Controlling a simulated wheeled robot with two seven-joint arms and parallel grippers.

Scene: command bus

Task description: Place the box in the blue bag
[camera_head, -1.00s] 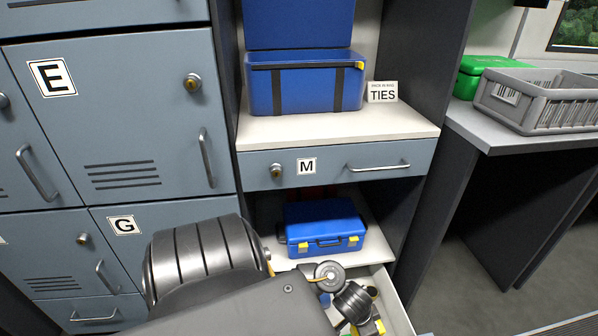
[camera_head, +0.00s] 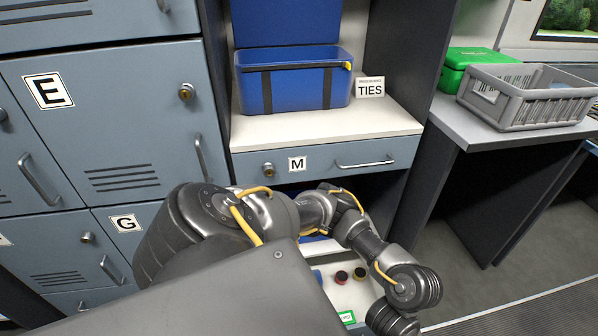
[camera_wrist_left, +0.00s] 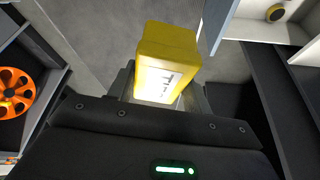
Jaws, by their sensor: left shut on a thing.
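The yellow box (camera_wrist_left: 168,48) with a white label shows in the left wrist view. It sits between the fingers of my left gripper (camera_wrist_left: 160,88), which is shut on it above a grey floor. In the head view my left arm reaches across the lower middle to the lower right; its gripper and the box are not visible there. The blue bag (camera_head: 295,90) stands on the white shelf, with its lid raised behind and two dark straps on its front. Its inside is mostly hidden. My right gripper is in neither view.
A TIES sign (camera_head: 370,87) stands right of the bag. Drawer M (camera_head: 325,160) below the shelf is closed. A lower open drawer (camera_head: 345,292) holds small items, partly hidden by my arm. A grey basket (camera_head: 530,108) and a green case (camera_head: 470,65) stand on the right counter.

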